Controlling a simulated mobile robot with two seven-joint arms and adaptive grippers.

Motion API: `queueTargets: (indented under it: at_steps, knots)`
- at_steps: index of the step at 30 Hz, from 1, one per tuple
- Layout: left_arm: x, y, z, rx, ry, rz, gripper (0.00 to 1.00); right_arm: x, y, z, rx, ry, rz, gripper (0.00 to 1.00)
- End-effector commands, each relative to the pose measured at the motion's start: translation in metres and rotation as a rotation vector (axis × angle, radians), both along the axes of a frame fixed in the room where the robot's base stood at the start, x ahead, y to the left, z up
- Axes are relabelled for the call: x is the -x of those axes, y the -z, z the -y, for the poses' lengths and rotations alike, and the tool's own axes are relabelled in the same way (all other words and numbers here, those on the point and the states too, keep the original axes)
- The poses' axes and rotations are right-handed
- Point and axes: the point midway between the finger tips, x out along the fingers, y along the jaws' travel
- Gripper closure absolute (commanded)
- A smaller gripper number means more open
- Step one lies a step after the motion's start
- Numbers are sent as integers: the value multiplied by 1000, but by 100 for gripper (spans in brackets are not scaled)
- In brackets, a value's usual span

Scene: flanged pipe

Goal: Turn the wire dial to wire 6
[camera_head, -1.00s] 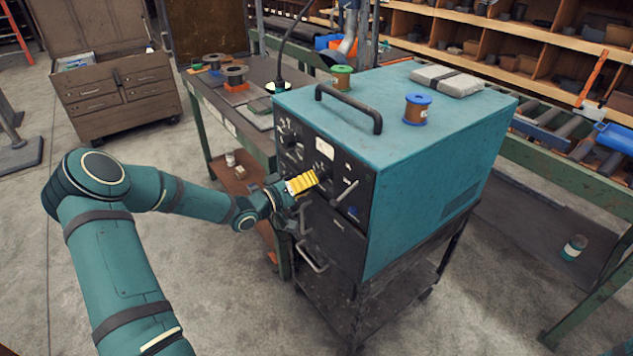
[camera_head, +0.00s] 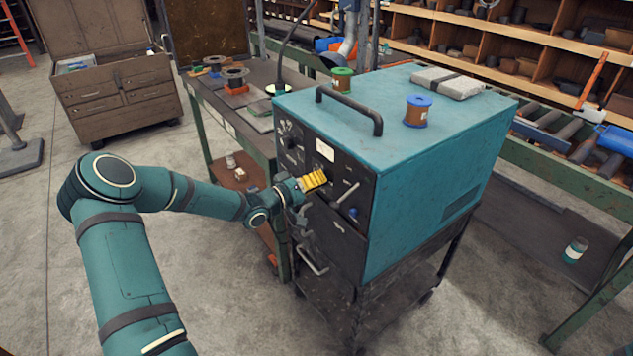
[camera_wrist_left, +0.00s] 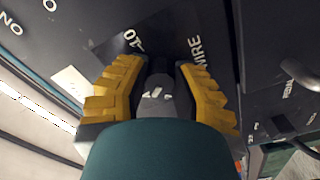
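The wire dial (camera_wrist_left: 155,98) is a dark round knob with pale marks, on the black front panel (camera_head: 325,165) of a teal machine (camera_head: 430,160). In the left wrist view it lies between the two yellow ribbed fingers of my left gripper (camera_wrist_left: 162,80), one on each side. Narrow dark gaps seem to show beside it, so the fingers look around it, not clamped. The letters "WIRE" and "10" show on the panel. In the head view my left gripper (camera_head: 313,181) is at the panel and hides the dial. The pointer's setting is unreadable. My right gripper is out of view.
A lever handle (camera_head: 345,195) sticks out to the right of the gripper. Another knob (camera_head: 291,142) sits up left. A carrying handle (camera_head: 350,106) and a blue-ended spool (camera_head: 416,111) are on top. A workbench (camera_head: 235,112) stands behind left.

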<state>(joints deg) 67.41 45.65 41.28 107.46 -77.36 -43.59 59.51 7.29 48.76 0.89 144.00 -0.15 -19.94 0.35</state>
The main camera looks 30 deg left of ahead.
Motion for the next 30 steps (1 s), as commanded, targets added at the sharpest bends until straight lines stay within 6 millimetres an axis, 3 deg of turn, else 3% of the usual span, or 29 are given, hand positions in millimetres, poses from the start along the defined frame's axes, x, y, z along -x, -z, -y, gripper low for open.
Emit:
queueTargets:
  at_steps: [14,30]
  knots:
    - [0,2,2,-86,5,32,100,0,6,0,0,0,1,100]
    - [0,5,2,-463,5,187,100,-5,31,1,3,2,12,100]
